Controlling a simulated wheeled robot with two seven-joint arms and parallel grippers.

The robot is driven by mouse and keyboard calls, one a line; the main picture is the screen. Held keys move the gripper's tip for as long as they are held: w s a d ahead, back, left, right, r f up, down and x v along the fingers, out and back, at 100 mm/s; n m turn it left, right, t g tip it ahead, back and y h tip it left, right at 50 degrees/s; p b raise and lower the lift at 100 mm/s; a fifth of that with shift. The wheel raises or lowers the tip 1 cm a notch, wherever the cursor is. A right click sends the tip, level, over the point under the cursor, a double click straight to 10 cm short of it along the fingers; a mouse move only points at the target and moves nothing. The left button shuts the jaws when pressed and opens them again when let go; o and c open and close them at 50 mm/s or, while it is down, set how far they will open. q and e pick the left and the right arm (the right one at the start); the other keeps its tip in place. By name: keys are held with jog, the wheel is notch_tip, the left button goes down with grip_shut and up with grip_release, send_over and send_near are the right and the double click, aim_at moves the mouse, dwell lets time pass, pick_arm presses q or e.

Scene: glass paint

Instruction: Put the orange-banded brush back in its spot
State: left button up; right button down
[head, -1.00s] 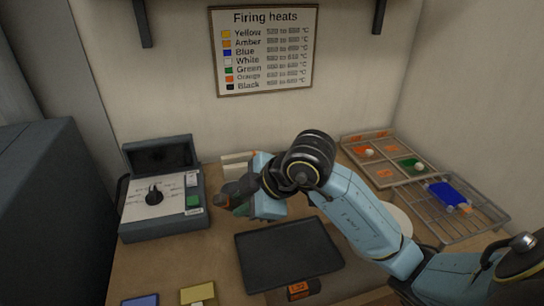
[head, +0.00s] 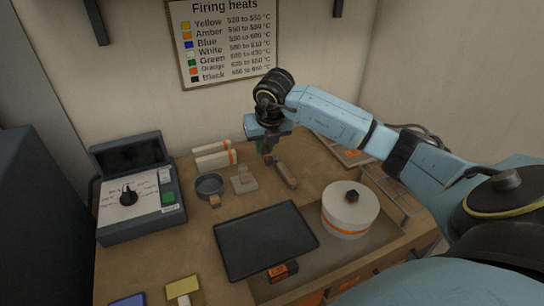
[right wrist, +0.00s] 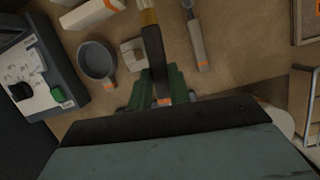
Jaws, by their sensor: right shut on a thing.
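My right gripper (head: 267,150) hangs above the back part of the workbench, pointing down. In the right wrist view its green fingers (right wrist: 155,92) are shut on a slim brush (right wrist: 152,48). The brush has a dark handle, a brass-coloured collar at the top of the picture and an orange band near the fingers. In the head view the brush is mostly hidden by the gripper. I cannot tell which place on the bench is the brush's spot. My left gripper is not in view.
A pale tool with an orange band (right wrist: 196,42) lies beside the brush. A round grey dish (head: 209,186), a small pale block (head: 243,180) and white bars (head: 215,160) are to the left. A dark tray (head: 265,242) and white lidded pot (head: 349,212) stand in front.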

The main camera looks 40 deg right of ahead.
jog(key=shift+n+t, duration=0.4)
jog(key=shift+n, duration=0.3)
jog(key=d+f+b, duration=0.1)
jog(key=f, duration=0.3)
jog(key=d+f+b, duration=0.1)
jog(key=f, duration=0.1)
jog(key=shift+w+d+f+b, duration=0.1)
jog(key=shift+d+f+b, duration=0.2)
jog(key=shift+f+b, duration=1.55)
jog(key=shift+f, duration=0.9)
jog(key=shift+f+b, duration=0.5)
jog(key=shift+b, duration=0.05)
jog(key=c, duration=1.2)
grip_release()
jog(key=shift+r, duration=0.1)
jog(key=v, duration=1.3)
